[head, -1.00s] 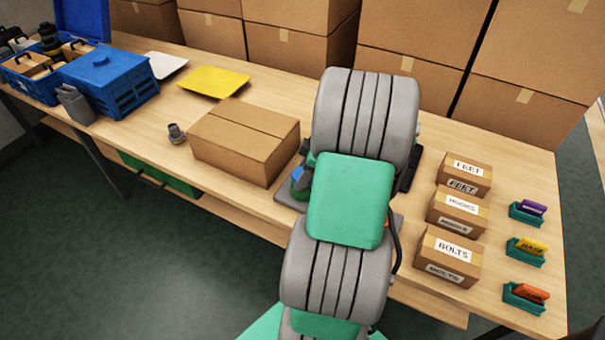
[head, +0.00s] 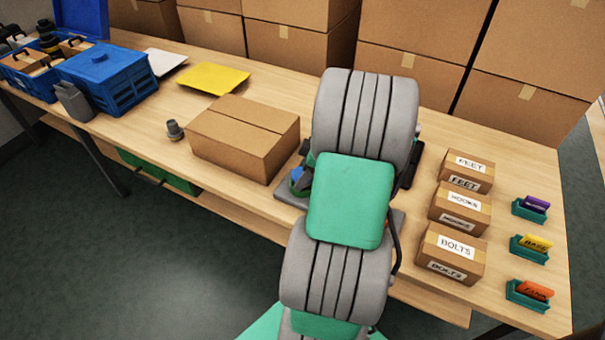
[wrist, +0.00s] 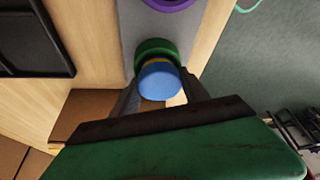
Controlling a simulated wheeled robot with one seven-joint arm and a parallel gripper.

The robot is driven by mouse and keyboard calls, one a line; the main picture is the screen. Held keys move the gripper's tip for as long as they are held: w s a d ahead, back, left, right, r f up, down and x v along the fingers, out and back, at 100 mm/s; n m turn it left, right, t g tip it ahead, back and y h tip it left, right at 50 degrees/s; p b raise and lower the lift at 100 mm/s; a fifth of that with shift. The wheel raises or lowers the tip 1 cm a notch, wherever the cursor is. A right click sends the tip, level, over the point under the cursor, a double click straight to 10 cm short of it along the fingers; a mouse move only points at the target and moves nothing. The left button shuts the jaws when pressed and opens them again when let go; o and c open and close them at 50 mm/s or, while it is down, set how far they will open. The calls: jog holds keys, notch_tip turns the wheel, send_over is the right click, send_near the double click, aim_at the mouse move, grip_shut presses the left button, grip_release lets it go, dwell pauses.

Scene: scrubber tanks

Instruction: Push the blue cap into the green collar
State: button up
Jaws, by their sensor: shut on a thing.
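The blue cap (wrist: 160,82) is between the two fingers of my gripper (wrist: 160,78) in the wrist view. My gripper is shut on it. The green collar (wrist: 157,46) stands on a grey plate (wrist: 150,20) just beyond the cap. A thin yellow band (wrist: 157,61) shows between cap and collar. The cap lines up closely with the collar, but I cannot tell how deep it sits. In the head view, a bit of the blue cap (head: 297,173) and the green collar (head: 296,188) show left of my arm, which hides most of the plate.
A purple ring (wrist: 168,3) is farther along the plate. A closed cardboard box (head: 240,140) stands left of my arm. Labelled boxes (head: 450,255) and small green trays (head: 528,250) are to the right. A grey fitting (head: 174,130) stands farther left.

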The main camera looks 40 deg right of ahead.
jog(key=shift+f, duration=0.1)
dwell(0.3)
jog(key=shift+s+a+f+b, duration=0.1)
jog(key=shift+f+b, duration=0.1)
jog(key=shift+b, duration=0.1)
jog(key=shift+s+a+f, duration=0.1)
jog(key=shift+s+f, duration=0.05)
jog(key=shift+f, duration=0.15)
jog(key=o, duration=1.4)
jog(key=shift+f, duration=0.1)
jog(key=shift+r+p, duration=0.4)
jog(key=shift+r, duration=0.15)
jog(key=shift+c, duration=0.5)
jog(key=o, duration=0.6)
jog(key=shift+r+p, duration=0.5)
jog(key=shift+r, duration=0.4)
jog(key=shift+w+r+p, duration=0.15)
jog(key=shift+r+p, duration=0.6)
jog(key=shift+r, duration=0.5)
jog(key=shift+w+r+p, duration=0.1)
jog(key=shift+r+p, duration=0.6)
jog(key=shift+r, duration=0.5)
